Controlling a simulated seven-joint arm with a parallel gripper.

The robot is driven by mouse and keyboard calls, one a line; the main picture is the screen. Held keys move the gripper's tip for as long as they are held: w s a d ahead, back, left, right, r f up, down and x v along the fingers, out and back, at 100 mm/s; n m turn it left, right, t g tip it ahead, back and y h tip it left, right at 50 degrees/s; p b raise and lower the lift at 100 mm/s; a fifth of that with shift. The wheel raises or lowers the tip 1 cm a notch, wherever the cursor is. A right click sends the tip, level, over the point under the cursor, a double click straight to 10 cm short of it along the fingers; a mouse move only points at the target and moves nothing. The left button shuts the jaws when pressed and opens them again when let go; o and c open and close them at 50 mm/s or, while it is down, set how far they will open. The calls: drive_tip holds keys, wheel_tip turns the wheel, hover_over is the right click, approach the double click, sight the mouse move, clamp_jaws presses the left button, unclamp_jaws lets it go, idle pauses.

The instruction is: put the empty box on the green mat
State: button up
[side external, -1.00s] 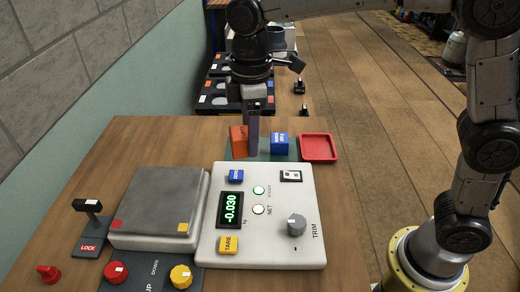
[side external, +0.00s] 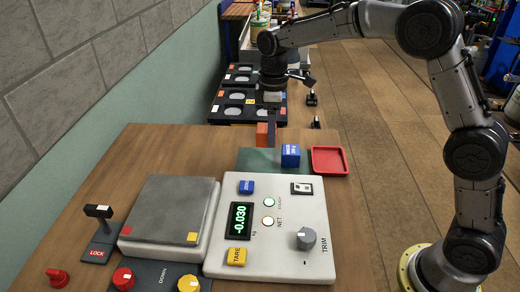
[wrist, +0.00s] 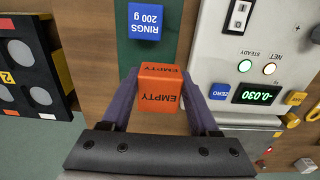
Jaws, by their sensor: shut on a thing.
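The empty box is orange with EMPTY printed on it. In the wrist view the box (wrist: 160,92) is between the fingers of my gripper (wrist: 158,80), which is shut on it. In the side view the box (side external: 263,134) shows behind the green mat, partly covered by my gripper (side external: 271,128). The green mat (side external: 254,160) lies at the back of the table; in the wrist view a strip of it (wrist: 146,52) runs just beyond the box. Whether the box is raised or touches a surface is not clear.
A blue box marked RINGS 200 g (side external: 290,155) stands on the mat's right part. A red tray (side external: 328,160) is right of it. The scale's control panel (side external: 275,245), reading -0.030, is in front, with the weighing plate (side external: 172,205) to its left. The mat's left part is clear.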

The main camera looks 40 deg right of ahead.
hover_over(259, 161)
wheel_tip(259, 161, down, 6)
drive_tip(key=shift+r, duration=0.25)
drive_tip(key=shift+f, duration=1.45)
drive_tip(key=shift+f, duration=0.1)
drive_tip(key=o, duration=1.3)
drive_tip(key=shift+f, duration=0.1)
wheel_tip(259, 161, up, 12)
drive_tip(key=shift+d+r, duration=0.1)
drive_tip(key=shift+r, duration=0.15)
